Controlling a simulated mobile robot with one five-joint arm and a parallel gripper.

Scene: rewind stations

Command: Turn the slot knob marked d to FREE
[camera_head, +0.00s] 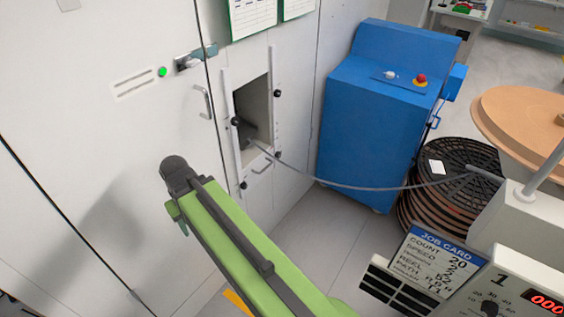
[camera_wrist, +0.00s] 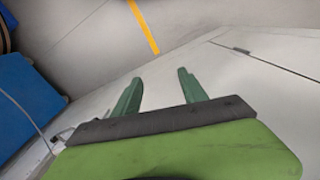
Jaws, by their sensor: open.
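A slot opening (camera_head: 252,112) in the white cabinet wall has light rails on both sides. Several black knobs sit on the rails: upper left (camera_head: 236,121), upper right (camera_head: 277,93), lower left (camera_head: 243,185) and lower right (camera_head: 277,155). No letter or FREE mark is readable, so I cannot tell which knob is d. My gripper (camera_wrist: 160,76) is open and empty in the wrist view, its green fingers apart near the pale wall. In the head view my green arm lies left of and below the slot, and the gripper fingers are mostly hidden behind it.
A grey cable (camera_head: 350,187) runs from the slot to a stack of black reels (camera_head: 460,165). A blue cabinet (camera_head: 365,125) stands right of the slot. A counter machine with a job card (camera_head: 432,265) is at the lower right. Grey floor (camera_head: 325,235) lies clear between.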

